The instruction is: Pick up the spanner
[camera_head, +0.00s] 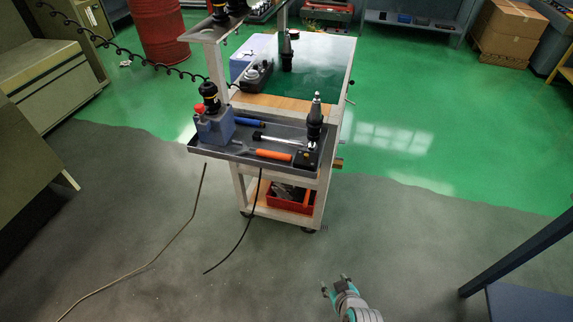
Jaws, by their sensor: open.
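Several slim hand tools lie on the grey tray (208,153) at the front of the tooling cart. One is a silver tool with a dark end (284,140). In front of it lies a tool with an orange handle (272,155), and behind it one with a blue handle (250,122). At this size I cannot tell for certain which is the spanner. My gripper (334,286) is open and empty at the bottom of the view, over the grey floor. It is well in front of the cart and apart from every tool.
A blue-grey block with a red knob (214,126) stands at the tray's left. A black tool holder with a metal cone (315,118) stands at its right. A red bin (290,200) is on the lower shelf. A dark table (530,252) stands at right; cables cross the left floor.

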